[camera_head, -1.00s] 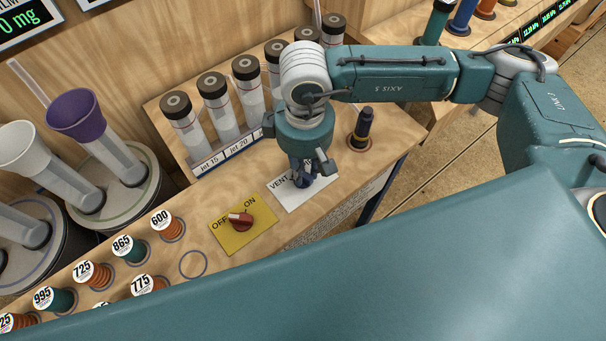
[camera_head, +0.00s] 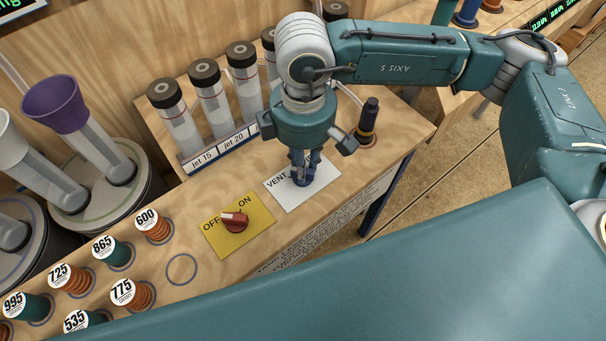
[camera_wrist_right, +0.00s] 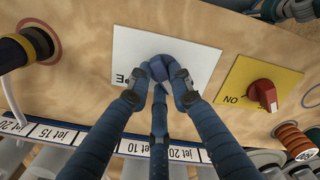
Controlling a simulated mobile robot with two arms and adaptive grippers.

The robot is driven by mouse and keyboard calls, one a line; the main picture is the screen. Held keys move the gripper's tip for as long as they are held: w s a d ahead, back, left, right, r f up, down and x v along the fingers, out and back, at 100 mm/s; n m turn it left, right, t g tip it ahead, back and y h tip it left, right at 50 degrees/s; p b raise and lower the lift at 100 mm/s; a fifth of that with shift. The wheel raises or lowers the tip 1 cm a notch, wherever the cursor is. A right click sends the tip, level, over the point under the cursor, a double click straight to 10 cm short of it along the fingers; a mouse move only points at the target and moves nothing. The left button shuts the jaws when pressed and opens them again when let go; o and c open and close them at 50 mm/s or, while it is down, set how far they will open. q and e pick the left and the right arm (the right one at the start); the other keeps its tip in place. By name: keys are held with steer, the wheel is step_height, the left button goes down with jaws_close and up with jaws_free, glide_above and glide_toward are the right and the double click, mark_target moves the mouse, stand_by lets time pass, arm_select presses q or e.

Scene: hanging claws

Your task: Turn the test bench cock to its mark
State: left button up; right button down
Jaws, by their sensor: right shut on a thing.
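The cock is a blue knob (camera_wrist_right: 165,66) on a white plate (camera_wrist_right: 205,62) on the wooden bench. In the head view the plate (camera_head: 322,190) shows the letters VENT, and the gripper covers most of the knob. My right gripper (camera_head: 303,176) points down over the plate. In the right wrist view its dark blue fingers (camera_wrist_right: 163,80) are closed around the knob. The fingers hide part of the plate's lettering, and I cannot make out the mark. My left gripper is not in view.
A red switch (camera_head: 235,221) on a yellow OFF/ON plate (camera_head: 222,242) sits left of the white plate. A dark upright handle (camera_head: 368,118) stands to the right. Capped tubes (camera_head: 212,100) rise behind the gripper. Numbered spools (camera_head: 155,225) line the bench's left part.

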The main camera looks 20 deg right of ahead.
steer(key=c, duration=1.3)
jaws_free()
steer(key=shift+c, duration=0.2)
steer(key=shift+o, duration=0.4)
steer(key=shift+r, duration=0.1)
step_height(320, 180, up, 2)
steer(key=shift+p, duration=0.45)
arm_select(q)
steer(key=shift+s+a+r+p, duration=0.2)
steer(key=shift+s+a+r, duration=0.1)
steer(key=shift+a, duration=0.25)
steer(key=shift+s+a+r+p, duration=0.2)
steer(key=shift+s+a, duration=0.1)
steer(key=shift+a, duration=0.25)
arm_select(e)
steer(key=shift+r, duration=1.95)
